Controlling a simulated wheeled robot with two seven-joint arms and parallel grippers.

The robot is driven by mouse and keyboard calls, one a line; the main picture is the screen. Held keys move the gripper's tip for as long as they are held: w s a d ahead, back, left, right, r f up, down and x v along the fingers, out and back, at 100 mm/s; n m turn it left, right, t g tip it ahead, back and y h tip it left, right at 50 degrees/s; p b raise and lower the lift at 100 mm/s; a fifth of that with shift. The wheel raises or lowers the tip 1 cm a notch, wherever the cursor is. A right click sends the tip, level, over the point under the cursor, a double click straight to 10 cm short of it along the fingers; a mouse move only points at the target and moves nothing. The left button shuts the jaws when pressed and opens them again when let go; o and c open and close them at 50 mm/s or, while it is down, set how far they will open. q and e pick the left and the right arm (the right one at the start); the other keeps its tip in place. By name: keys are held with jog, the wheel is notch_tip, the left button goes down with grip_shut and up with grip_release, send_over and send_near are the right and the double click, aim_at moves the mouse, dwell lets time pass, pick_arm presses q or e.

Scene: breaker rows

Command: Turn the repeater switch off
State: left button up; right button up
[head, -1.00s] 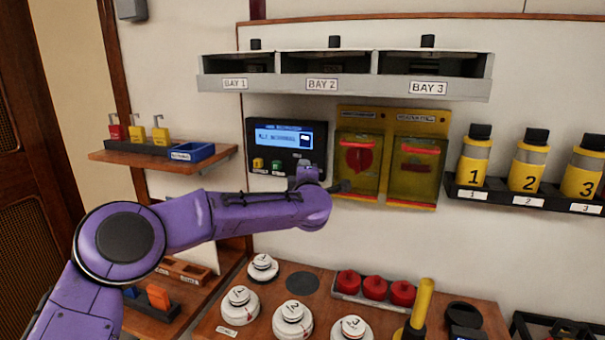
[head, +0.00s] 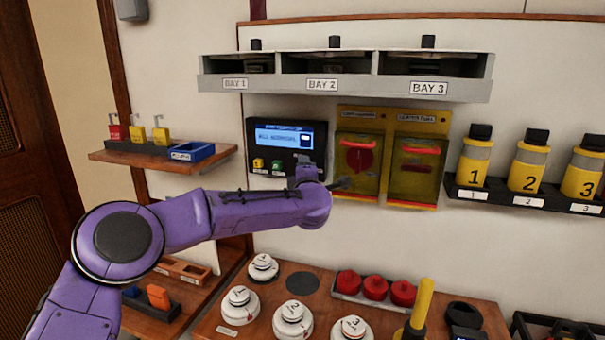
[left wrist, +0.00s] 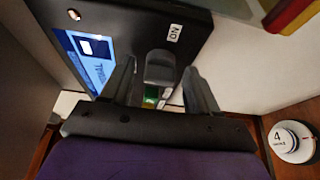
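The black panel (head: 252,143) on the wall has a lit blue screen (head: 284,136) and small yellow and green buttons. In the left wrist view a grey rounded switch lever (left wrist: 160,66) sticks out of it beside a small label (left wrist: 175,33) that seems to read ON. My left gripper (head: 330,182) is at the panel's lower right corner in the head view. In the left wrist view my left gripper (left wrist: 161,75) is open, with one finger on each side of the lever; contact cannot be told. In the head view the wrist hides the lever. My right gripper is not in view.
Two yellow boxes with red handles (head: 362,145) (head: 418,150) sit close to the right of the panel. The bay shelf (head: 340,88) is above. A wooden bench (head: 270,310) with white round detectors (head: 293,318) and red domes (head: 375,287) is below.

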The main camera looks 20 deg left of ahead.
pick_arm(q)
jog(key=b+v, duration=0.4)
jog(key=v, duration=0.6)
jog(key=shift+s, duration=0.3)
